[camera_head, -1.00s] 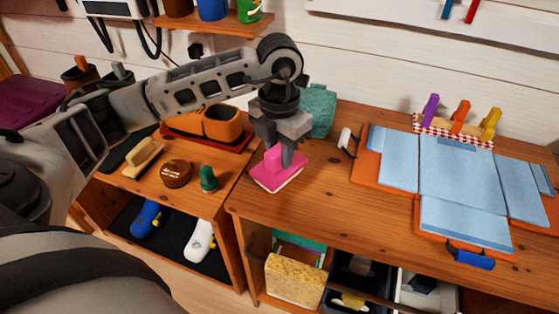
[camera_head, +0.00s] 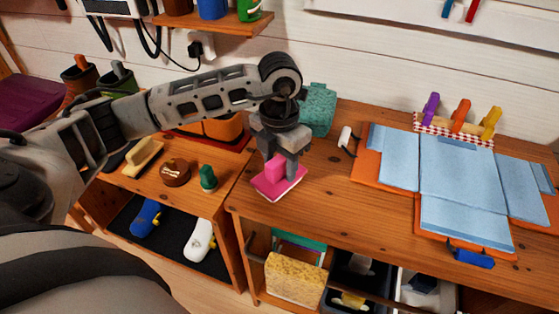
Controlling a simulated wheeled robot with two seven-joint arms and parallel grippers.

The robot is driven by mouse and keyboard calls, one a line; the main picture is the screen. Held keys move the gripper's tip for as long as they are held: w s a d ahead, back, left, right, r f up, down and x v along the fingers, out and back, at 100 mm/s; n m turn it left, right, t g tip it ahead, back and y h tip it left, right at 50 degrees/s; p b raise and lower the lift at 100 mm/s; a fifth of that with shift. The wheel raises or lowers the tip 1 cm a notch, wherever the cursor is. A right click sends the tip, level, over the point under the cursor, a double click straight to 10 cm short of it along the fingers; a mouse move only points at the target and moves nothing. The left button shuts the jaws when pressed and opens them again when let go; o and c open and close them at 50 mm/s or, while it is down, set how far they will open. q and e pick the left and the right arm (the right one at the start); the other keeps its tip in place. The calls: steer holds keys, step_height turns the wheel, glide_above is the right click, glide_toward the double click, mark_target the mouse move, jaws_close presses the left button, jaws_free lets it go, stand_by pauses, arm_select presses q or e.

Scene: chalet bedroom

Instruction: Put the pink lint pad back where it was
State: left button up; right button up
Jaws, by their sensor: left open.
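The pink lint pad (camera_head: 279,188) lies flat on the wooden tabletop, near its left edge, with its raised pink handle (camera_head: 275,170) upward. My left gripper (camera_head: 283,168) points down over the pad, with its fingers around the handle. The jaws are open, and I cannot tell whether a finger touches the handle. Part of the handle is hidden behind the near finger. My right gripper does not show.
A teal cloth item (camera_head: 318,108) stands just behind my gripper. A lower bench (camera_head: 160,195) at the left holds a brush (camera_head: 144,152), a round brown tin (camera_head: 175,172) and a green-topped item (camera_head: 208,177).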

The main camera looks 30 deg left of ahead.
arm_select(q)
step_height(320, 180, up, 12)
steer(key=shift+r, duration=0.15)
steer(key=shift+s, duration=0.1)
stand_by(0.6)
